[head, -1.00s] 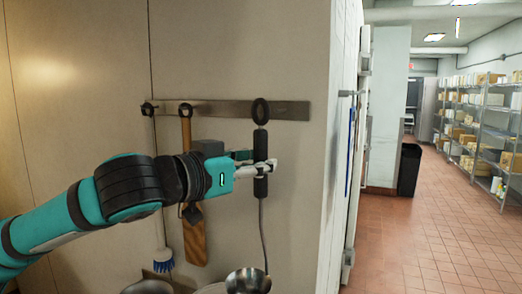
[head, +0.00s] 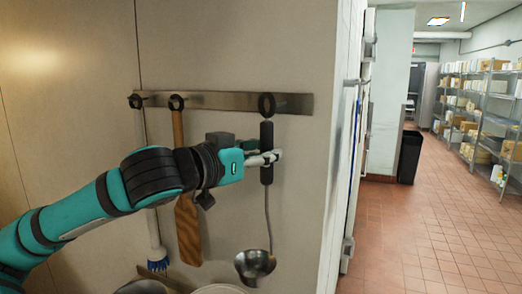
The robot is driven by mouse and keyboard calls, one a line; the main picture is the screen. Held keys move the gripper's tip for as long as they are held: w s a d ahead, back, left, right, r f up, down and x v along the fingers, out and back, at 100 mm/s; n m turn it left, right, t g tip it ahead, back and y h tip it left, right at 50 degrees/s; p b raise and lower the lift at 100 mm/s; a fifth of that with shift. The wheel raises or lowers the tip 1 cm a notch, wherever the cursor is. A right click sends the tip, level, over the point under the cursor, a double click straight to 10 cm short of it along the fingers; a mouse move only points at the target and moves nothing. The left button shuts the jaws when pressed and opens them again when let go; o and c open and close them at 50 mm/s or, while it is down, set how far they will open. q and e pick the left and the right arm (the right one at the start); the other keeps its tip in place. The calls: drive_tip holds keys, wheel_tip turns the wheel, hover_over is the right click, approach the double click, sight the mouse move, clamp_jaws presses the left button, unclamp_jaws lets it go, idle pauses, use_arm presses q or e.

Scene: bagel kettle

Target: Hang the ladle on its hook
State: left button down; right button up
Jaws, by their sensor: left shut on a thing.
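The ladle (head: 267,173) hangs upright in the head view, with a black handle, a thin metal shaft and a metal bowl (head: 255,263) at the bottom. My left gripper (head: 265,158) is shut around the middle of the black handle. A dark ring (head: 266,103) at the handle's top lies in front of the right part of the metal hook rail (head: 222,101). The hook behind it is hidden, so I cannot tell whether the ring is over it. My right gripper is out of view.
A wooden paddle (head: 188,230) hangs from the middle hook, partly behind my left arm. A blue-bristled brush (head: 158,262) hangs at the left hook. The wall corner is just right of the ladle. Pale container rims show below. The tiled aisle is open.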

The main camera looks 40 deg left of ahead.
use_arm(q)
drive_tip(key=shift+w+r, duration=0.15)
drive_tip(key=shift+w, duration=0.25)
drive_tip(key=shift+w+a+p, duration=0.1)
drive_tip(key=shift+w+p, duration=0.35)
drive_tip(key=shift+p, duration=0.05)
drive_tip(key=w, duration=0.1)
drive_tip(key=w+p, duration=0.1)
drive_tip(key=w, duration=0.1)
drive_tip(key=shift+a+p, duration=0.3)
drive_tip(key=shift+a, duration=0.05)
drive_tip(key=shift+w+a+f, duration=0.2)
drive_tip(key=shift+w+f, duration=0.4)
drive_tip(key=shift+f, duration=0.1)
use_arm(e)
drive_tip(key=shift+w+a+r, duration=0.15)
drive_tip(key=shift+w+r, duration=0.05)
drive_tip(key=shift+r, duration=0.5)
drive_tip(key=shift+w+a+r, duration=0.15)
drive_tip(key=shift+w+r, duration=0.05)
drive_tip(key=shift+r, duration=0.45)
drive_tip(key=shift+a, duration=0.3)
use_arm(q)
drive_tip(key=c, duration=1.1)
unclamp_jaws()
